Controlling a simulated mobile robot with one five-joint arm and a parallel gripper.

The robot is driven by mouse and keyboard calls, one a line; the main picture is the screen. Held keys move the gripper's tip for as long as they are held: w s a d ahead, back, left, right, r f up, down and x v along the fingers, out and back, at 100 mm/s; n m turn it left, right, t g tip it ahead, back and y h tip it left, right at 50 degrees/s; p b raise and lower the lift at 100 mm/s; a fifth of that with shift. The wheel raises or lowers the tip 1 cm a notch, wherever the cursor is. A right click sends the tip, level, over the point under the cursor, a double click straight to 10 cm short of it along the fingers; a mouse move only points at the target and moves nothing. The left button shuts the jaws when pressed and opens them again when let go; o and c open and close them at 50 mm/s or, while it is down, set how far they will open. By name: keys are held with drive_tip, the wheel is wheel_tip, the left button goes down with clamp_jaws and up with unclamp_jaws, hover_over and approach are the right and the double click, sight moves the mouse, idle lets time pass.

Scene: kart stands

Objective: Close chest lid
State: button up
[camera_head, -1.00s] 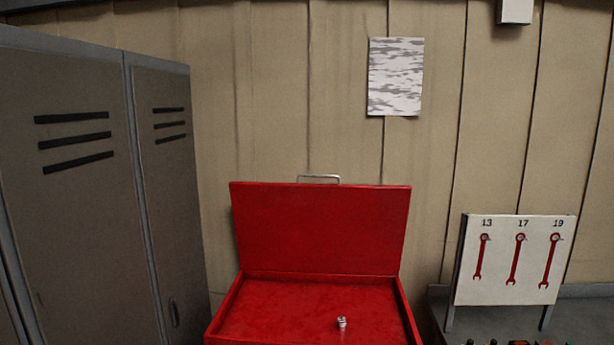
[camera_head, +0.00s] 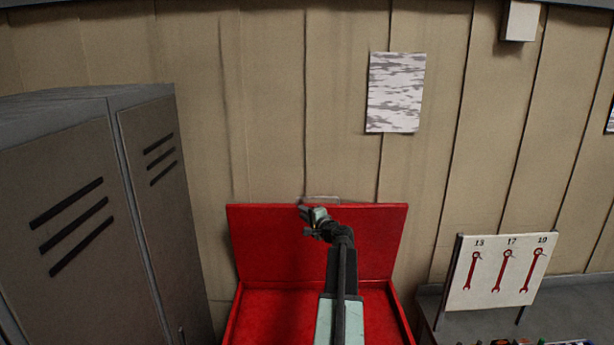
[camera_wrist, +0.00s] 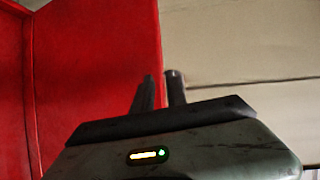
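The red chest stands open against the wall, its lid (camera_head: 255,235) raised and leaning back; the red tray's floor (camera_head: 270,315) shows below it. The lid's metal handle (camera_head: 325,199) sits on its top edge, partly hidden by my gripper (camera_head: 306,221). My gripper is in front of the lid, just under the handle. In the wrist view its two fingers (camera_wrist: 161,88) stand a little apart with nothing seen between them, one over the red lid (camera_wrist: 95,70) and one past its edge. Contact with the lid cannot be told.
Grey lockers (camera_head: 75,210) stand close on the left. On the right a grey bench (camera_head: 570,315) bears a white board (camera_head: 498,290) with red wrenches and several small items. A paper sheet (camera_head: 395,92) hangs on the panelled wall above the lid.

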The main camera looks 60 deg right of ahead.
sight(317, 198)
drive_tip(key=s+d+r, duration=0.1)
drive_tip(key=d, duration=0.1)
drive_tip(key=s+d+r+m+h, duration=0.1)
drive_tip(key=s+d, duration=0.1)
drive_tip(key=s+d+r+m+h, duration=0.1)
drive_tip(key=d, duration=0.1)
drive_tip(key=shift+s+r+g, duration=0.1)
drive_tip(key=shift+s+g, duration=0.2)
drive_tip(key=shift+s, duration=0.05)
drive_tip(key=x, duration=0.8)
drive_tip(key=shift+a, duration=0.15)
clamp_jaws()
idle(0.5)
